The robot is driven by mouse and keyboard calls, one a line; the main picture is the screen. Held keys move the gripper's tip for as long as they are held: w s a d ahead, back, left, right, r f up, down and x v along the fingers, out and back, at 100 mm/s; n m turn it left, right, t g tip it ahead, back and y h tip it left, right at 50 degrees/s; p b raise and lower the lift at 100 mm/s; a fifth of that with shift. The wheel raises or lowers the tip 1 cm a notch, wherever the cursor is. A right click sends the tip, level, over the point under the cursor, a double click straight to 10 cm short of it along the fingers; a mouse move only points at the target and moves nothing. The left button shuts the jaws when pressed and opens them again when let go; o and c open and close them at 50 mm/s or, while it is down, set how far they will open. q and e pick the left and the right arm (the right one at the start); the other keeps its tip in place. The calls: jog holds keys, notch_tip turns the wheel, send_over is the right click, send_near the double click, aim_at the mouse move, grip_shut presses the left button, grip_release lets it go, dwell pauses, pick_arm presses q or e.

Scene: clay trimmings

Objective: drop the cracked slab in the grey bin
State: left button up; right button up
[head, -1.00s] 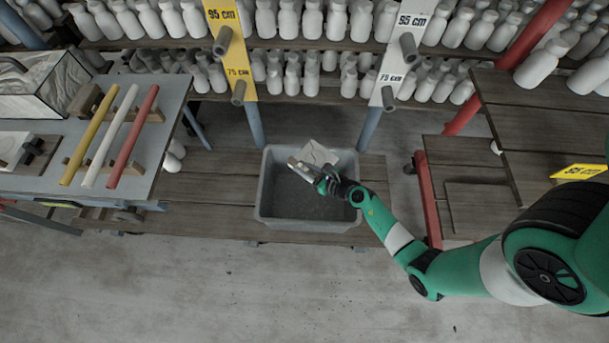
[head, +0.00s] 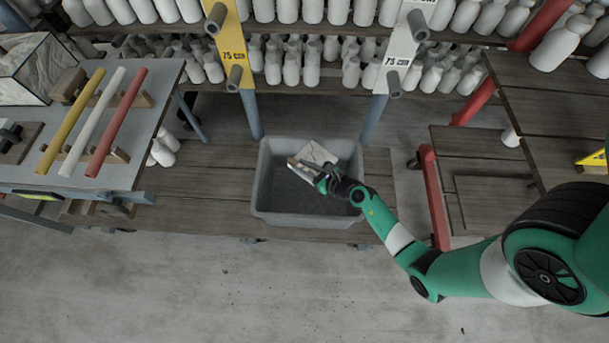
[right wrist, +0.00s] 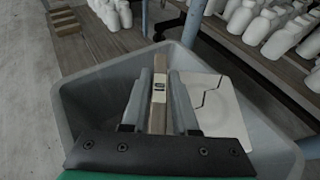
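The cracked slab (head: 315,153) is pale and flat with a dark crack line. It is over the grey bin (head: 258,190), inside its outline in the head view. My right gripper (head: 318,174) is at the slab's near side, above the bin's inside. In the right wrist view, its fingers (right wrist: 160,98) are closed around a brown wooden strip (right wrist: 159,115) with a small label; the slab (right wrist: 216,105) adjoins this strip on the right. The bin's wall (right wrist: 75,100) surrounds them. The bin floor looks bare. My left gripper is not in view.
A grey table (head: 150,115) at left bears yellow, white and red rods. Shelves of white bottles (head: 300,65) stand behind the bin, with a yellow post and a white post. A red-framed wooden cart (head: 432,190) stands at right. The front floor is clear.

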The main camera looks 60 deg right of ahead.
jog(key=o, duration=0.4)
jog(key=p+v, duration=0.3)
jog(key=v, duration=0.8)
jog(key=shift+s+r, duration=0.25)
